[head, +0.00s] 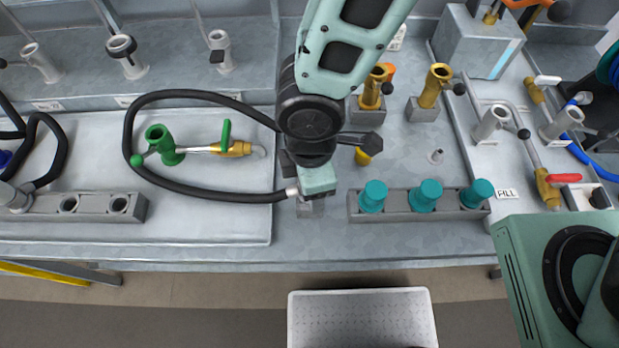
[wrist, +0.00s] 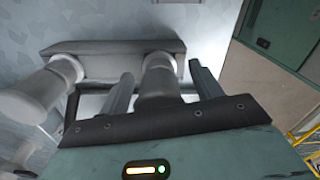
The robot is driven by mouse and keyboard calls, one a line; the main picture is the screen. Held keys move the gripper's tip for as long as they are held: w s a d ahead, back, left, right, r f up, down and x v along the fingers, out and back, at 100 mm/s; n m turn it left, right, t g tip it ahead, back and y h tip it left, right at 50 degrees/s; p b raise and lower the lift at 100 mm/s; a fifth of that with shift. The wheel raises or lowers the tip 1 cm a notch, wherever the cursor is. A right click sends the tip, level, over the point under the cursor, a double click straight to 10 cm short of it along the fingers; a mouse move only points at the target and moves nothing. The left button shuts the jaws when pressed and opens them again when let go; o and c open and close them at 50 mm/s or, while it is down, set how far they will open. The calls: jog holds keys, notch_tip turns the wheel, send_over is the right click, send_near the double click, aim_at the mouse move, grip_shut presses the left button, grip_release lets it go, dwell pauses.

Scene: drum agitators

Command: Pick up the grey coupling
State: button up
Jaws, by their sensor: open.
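In the wrist view a grey coupling (wrist: 159,80) stands on a grey bar (wrist: 115,50), with a paler ring at its far end. My gripper (wrist: 161,69) is open, with one finger on each side of this coupling; a gap shows on both sides. A second grey piece (wrist: 38,92) with a pale ring joins the bar to the left, outside the fingers. In the head view my gripper (head: 317,181) points down over the bench and hides the coupling. Only a small grey block end (head: 311,208) shows below it.
A black hose (head: 215,97) loops left of my gripper and passes close to it. A rack (head: 449,210) with teal couplings (head: 425,194) stands to the right. Brass fittings (head: 434,84) stand behind. A green fitting (head: 165,145) lies inside the hose loop.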

jog(key=c, duration=1.3)
notch_tip(320, 180, up, 10)
